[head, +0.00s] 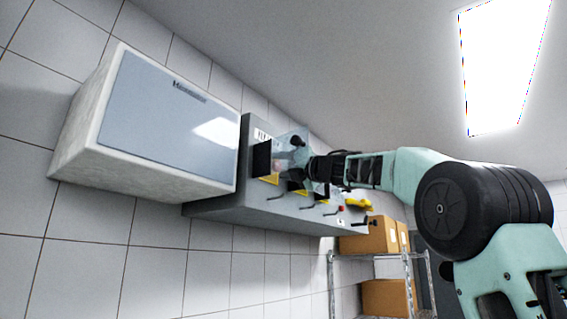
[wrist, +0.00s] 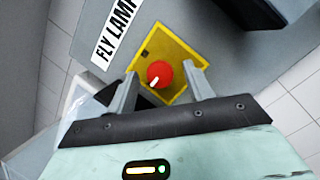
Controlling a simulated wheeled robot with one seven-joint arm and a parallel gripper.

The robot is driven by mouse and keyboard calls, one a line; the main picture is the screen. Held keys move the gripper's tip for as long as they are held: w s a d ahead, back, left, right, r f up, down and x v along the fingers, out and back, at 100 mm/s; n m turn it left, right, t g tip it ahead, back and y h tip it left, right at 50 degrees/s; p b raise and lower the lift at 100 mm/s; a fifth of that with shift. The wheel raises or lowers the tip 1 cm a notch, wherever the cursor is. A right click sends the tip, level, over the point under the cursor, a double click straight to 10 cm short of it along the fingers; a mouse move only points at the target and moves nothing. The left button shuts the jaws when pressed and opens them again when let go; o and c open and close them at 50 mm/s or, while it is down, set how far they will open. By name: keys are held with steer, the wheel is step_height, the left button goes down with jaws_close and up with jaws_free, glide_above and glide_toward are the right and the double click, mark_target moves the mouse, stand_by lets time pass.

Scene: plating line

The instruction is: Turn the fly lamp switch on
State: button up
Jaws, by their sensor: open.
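The fly lamp switch is a round red knob (wrist: 159,74) with a white pointer mark, on a yellow plate (wrist: 172,45) in the wrist view. The mark points down and left. A white "FLY LAMP" label (wrist: 117,32) is beside the plate. My gripper (wrist: 160,76) is open, with one finger on each side of the knob in the picture. I cannot tell whether the fingers touch it. In the head view my gripper (head: 302,165) is at the grey switch panel (head: 222,209) and partly hides it. The red knob is not clear there.
A white box with a grey front (head: 170,120) is on the tiled wall left of the panel. Several levers and a small red part (head: 340,208) stick out along the panel. Cardboard boxes (head: 370,238) stand on a wire rack at the lower right.

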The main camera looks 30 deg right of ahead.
steer(key=c, duration=1)
steer(key=shift+o, duration=0.3)
steer(key=o, duration=0.9)
steer(key=shift+o, duration=0.2)
steer(key=b+v, duration=1)
steer(key=v, duration=0.7)
steer(key=shift+s, duration=0.2)
steer(key=shift+f, duration=0.1)
